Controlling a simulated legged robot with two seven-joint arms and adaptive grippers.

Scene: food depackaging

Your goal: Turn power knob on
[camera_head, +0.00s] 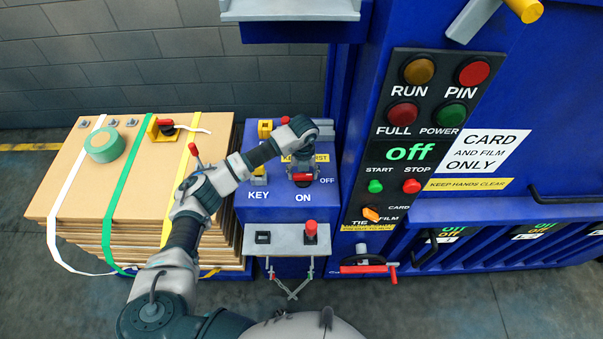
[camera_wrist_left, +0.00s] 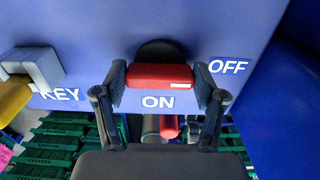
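The red power knob (camera_head: 304,178) sits on the blue control box, with ON printed below it and OFF to its upper right. In the left wrist view the red knob (camera_wrist_left: 160,76) lies level, with a white mark at its right end. My left gripper (camera_head: 303,168) is at the knob. In the left wrist view its two fingers (camera_wrist_left: 160,88) stand at the knob's left and right ends, with the pads against it as far as I can see. The wrist partly covers the knob's surroundings in the head view. My right gripper is out of view.
The key switch (camera_head: 259,173) is left of the knob. A red button (camera_head: 311,228) stands on the grey ledge below. Strapped cardboard (camera_head: 130,180) with green tape (camera_head: 104,145) lies at left. The blue machine's panel (camera_head: 420,130) rises at right; its display reads off.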

